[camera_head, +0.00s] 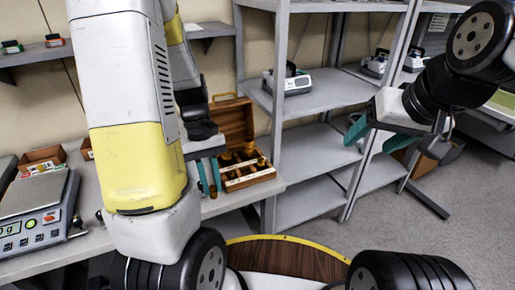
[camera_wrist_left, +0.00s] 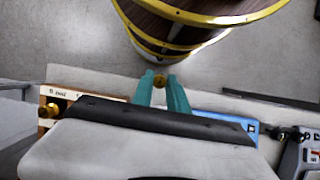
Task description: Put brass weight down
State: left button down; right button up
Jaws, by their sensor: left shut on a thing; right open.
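My left gripper (camera_head: 209,188) points down beside the wooden weight case at the bench's right end. In the left wrist view its teal fingers (camera_wrist_left: 160,84) are shut on a small brass weight (camera_wrist_left: 159,80), held between the tips. The open wooden case (camera_head: 262,180) holds several brass weights (camera_head: 240,160) and sits just right of the left gripper. A corner of the case (camera_wrist_left: 62,97) shows in the left wrist view, with one brass weight (camera_wrist_left: 50,109). My right gripper (camera_head: 371,133) is open and empty, in front of the shelves at right.
A digital scale (camera_head: 38,205) with a flat grey pan stands on the bench (camera_head: 88,205) at left, with small boxes (camera_head: 44,157) behind it. Grey metal shelves (camera_head: 318,147) holding a pump (camera_head: 290,82) stand right of the case. The bench's front edge is close to the left gripper.

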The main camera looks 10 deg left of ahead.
pick_arm(q)
jog(key=shift+w+r, duration=0.25)
jog(key=w+d, duration=0.2)
jog(key=w, duration=0.3)
jog(key=w+d+f, duration=0.1)
jog(key=w, duration=0.3)
jog(key=w+d, duration=0.2)
jog(key=w, duration=0.3)
jog(key=shift+w+d+f, duration=0.2)
jog(key=shift+w+d, duration=0.1)
jog(key=shift+d, duration=0.05)
jog(key=shift+w+f, duration=0.1)
jog(key=shift+f, duration=1.7)
